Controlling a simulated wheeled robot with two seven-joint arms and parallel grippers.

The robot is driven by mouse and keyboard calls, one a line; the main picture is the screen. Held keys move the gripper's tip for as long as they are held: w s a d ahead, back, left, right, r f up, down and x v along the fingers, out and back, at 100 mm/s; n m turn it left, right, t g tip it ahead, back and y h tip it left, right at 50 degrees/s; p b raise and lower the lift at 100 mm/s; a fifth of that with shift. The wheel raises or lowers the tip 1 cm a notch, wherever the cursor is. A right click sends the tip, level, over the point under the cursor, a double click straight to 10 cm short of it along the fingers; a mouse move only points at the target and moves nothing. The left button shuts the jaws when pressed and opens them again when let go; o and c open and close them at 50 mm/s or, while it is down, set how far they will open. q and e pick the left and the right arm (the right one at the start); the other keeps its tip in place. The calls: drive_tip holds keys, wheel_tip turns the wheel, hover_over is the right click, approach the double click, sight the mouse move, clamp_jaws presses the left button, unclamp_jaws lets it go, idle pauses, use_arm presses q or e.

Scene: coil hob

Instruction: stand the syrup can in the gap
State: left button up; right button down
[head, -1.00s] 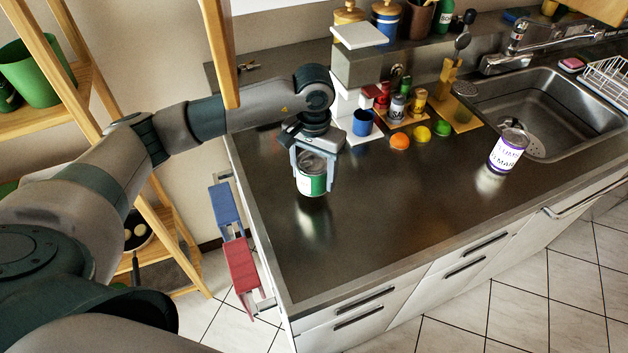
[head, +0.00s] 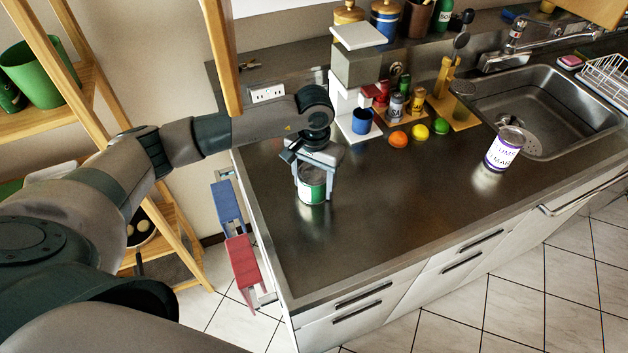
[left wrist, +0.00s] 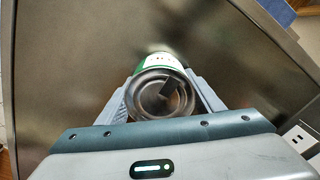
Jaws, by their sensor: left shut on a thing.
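The syrup can (head: 312,193), a grey-topped can with a green and white label, is upright between the fingers of my left gripper (head: 314,187). Its wording is too small to read. The gripper is shut around its sides from above, at the left part of the dark counter. The can's base is at or just above the counter; I cannot tell whether it touches. In the left wrist view the can's round metal top (left wrist: 160,94) sits between both fingers. I cannot make out which space is the gap. My right gripper is not in view.
A purple and white can (head: 503,150) stands by the sink (head: 545,105). An orange (head: 397,139), a lemon (head: 421,132) and a lime (head: 441,127) lie behind, near a blue mug (head: 362,121) and small tins (head: 396,106). The counter's middle and front are clear.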

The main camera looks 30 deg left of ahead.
use_arm(q)
drive_tip(key=shift+f, duration=0.15)
drive_tip(key=o, duration=1.5)
drive_tip(key=shift+r, duration=0.25)
wheel_tip(320, 180, up, 10)
drive_tip(key=b, duration=0.5)
drive_tip(key=shift+r, duration=0.2)
drive_tip(key=shift+r+b, duration=0.35)
drive_tip(key=shift+r, duration=0.4)
